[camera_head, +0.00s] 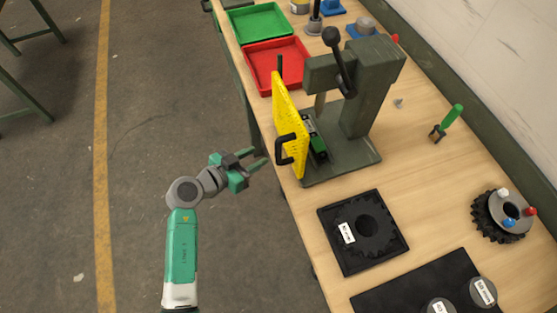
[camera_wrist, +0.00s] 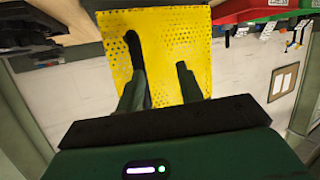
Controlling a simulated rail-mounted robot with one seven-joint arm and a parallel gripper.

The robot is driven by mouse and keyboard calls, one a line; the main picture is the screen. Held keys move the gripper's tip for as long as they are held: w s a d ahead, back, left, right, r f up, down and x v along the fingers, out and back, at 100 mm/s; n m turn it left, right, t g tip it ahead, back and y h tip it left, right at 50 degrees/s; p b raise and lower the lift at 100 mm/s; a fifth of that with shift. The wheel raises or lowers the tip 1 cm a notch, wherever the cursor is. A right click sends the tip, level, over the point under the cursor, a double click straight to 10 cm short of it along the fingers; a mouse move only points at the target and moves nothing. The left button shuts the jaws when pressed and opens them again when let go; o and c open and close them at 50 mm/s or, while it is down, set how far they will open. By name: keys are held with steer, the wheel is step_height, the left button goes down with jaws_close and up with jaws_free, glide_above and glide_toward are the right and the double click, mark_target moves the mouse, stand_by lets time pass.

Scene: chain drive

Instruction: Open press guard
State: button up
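The press guard (camera_head: 290,124) is a yellow perforated panel standing upright at the front of the green press (camera_head: 372,85), across its working space. A black handle (camera_head: 281,150) sticks out from the guard's outer face. My gripper (camera_head: 256,160) is open and empty, just left of the handle and apart from it, beyond the table's edge. In the wrist view the guard (camera_wrist: 165,48) fills the top middle, beyond my two spread fingers (camera_wrist: 160,88). The dark handle (camera_wrist: 133,50) shows there near the left finger, partly overlapping it.
Red tray (camera_head: 262,58) and green tray (camera_head: 258,22) lie behind the press. A black fixture (camera_head: 362,232) lies in front of it. A green-handled tool (camera_head: 448,120) and a dark sprocket (camera_head: 488,220) lie to the right.

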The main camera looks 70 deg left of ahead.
mark_target(278, 152)
steer(key=w+m+t, duration=0.1)
steer(key=w, duration=0.1)
steer(key=w+m+t+h, duration=0.1)
steer(key=w+t, duration=0.1)
steer(key=w+d+m+t+h, duration=0.1)
steer(key=w, duration=0.2)
steer(key=shift+r, duration=0.35)
steer(key=shift+c, duration=0.5)
jaws_close()
